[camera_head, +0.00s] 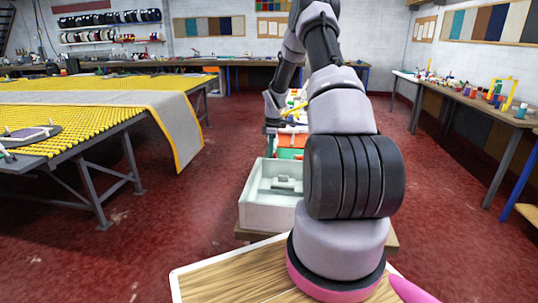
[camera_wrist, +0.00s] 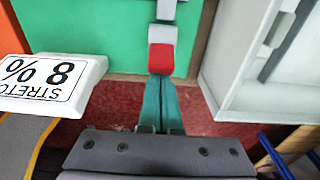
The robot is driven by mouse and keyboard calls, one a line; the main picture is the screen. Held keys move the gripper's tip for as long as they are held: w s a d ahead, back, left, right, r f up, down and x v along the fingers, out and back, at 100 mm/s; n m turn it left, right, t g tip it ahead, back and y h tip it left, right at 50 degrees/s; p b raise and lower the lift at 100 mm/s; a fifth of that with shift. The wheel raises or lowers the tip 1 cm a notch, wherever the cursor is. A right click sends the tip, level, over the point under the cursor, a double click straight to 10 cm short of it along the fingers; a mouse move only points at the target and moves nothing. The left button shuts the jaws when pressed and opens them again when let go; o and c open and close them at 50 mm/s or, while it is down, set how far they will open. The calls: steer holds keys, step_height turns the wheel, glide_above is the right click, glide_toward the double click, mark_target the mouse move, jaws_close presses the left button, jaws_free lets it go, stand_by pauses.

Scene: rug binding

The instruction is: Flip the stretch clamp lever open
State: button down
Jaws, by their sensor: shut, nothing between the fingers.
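In the wrist view a green panel (camera_wrist: 95,28) carries a narrow pale metal piece with a red end (camera_wrist: 161,60), which looks like the clamp lever. The red end points toward my gripper (camera_wrist: 160,78). My gripper's teal fingers are closed together and empty, with their tips at or just under the red end. I cannot tell whether they touch it. In the head view the green panel (camera_head: 290,141) shows partly behind my arm; the lever cannot be made out there.
A white sign (camera_wrist: 45,80) reading "STRETCH 8 %" is left of the fingers. A pale tray (camera_head: 268,215) stands near my arm and at the wrist view's right. A yellow-studded table (camera_head: 60,120) with a grey rug is left. A workbench (camera_head: 465,100) is right. Red floor between is clear.

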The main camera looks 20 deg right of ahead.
mark_target(276, 155)
steer(key=t+y, duration=0.1)
steer(key=s+d+y, duration=0.1)
steer(key=d+t+y, duration=0.1)
steer(key=shift+s+d+r+t+y, duration=0.25)
steer(key=shift+s+r+t+y, duration=0.05)
steer(key=shift+y, duration=0.1)
steer(key=shift+a+r, duration=0.1)
steer(key=shift+a, duration=0.05)
steer(key=shift+r, duration=0.8)
steer(key=shift+w+a+r, duration=0.1)
steer(key=shift+w, duration=0.05)
steer(key=v, duration=0.9)
steer(key=shift+r, duration=0.3)
